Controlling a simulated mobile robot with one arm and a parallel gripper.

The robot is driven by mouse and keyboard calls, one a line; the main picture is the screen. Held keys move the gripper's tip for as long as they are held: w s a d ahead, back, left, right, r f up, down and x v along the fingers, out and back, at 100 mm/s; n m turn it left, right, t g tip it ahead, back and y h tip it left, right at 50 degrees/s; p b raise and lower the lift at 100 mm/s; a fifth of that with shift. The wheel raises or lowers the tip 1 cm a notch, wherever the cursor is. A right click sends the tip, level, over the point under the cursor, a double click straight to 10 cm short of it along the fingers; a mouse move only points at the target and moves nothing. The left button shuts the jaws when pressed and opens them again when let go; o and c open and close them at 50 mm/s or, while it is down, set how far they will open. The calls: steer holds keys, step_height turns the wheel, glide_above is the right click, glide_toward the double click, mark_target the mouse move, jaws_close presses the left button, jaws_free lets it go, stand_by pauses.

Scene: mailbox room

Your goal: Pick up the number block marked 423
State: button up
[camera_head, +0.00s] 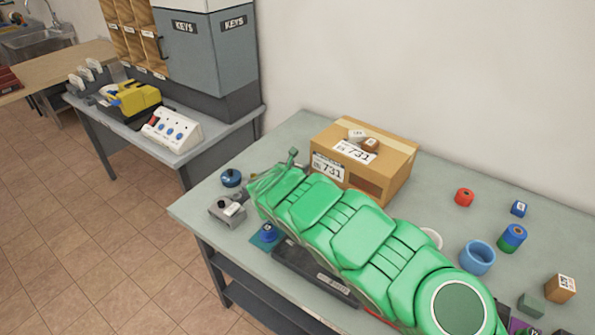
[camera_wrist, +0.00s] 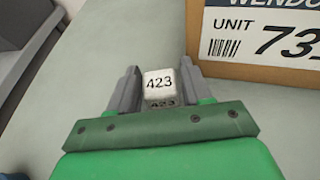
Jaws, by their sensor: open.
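The white number block marked 423 (camera_wrist: 160,83) sits on the grey table in the wrist view, with its number showing on its top and front faces. My gripper (camera_wrist: 161,69) is open, with one grey finger on each side of the block. A small gap shows beside the block on each side, so the fingers look apart from it. In the head view my green arm reaches over the table, and the block cannot be made out there behind the gripper.
A cardboard box marked 731 (camera_head: 395,167) stands close beyond my gripper, with two small blocks on top. A blue-topped stamp (camera_head: 231,177) and a grey device (camera_head: 228,211) lie to the left. A blue cup (camera_head: 478,257) and several small objects are on the right.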

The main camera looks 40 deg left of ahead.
steer(key=shift+c, duration=0.2)
steer(key=c, duration=0.7)
steer(key=shift+r, duration=0.1)
